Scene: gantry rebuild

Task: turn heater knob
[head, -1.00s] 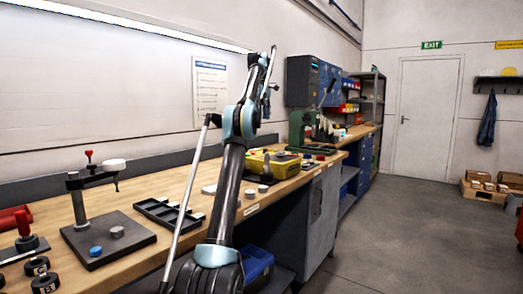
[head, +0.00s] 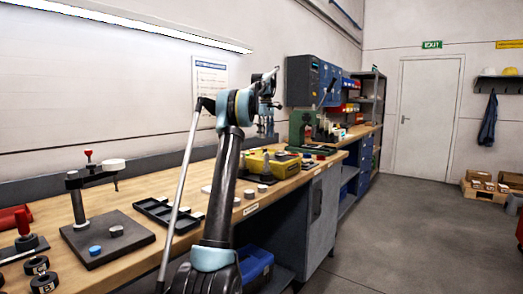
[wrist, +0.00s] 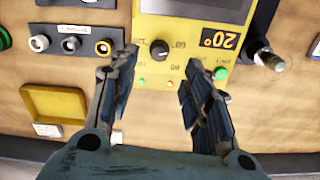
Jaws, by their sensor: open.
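In the wrist view, the heater knob (wrist: 159,49), black and round with a light pointer line, sits on the yellow front panel of the heater (wrist: 147,85). Printed numbers ring the knob. My gripper (wrist: 161,64) is open and empty, its two dark fingers spread to the left and right of the knob in the picture. Whether the fingertips are level with the knob or above it, I cannot tell. A dark display (wrist: 219,39) beside the knob reads 20°, upside down. In the head view, my arm's end (head: 268,84) is raised above the bench; its fingers are too small to make out.
Near the knob are a green light (wrist: 221,73) and a round metal-tipped post (wrist: 265,57). A row of ring sockets (wrist: 71,45) and a yellow tray (wrist: 55,105) lie to the left. In the head view, a green press (head: 302,125) stands farther along the wooden bench.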

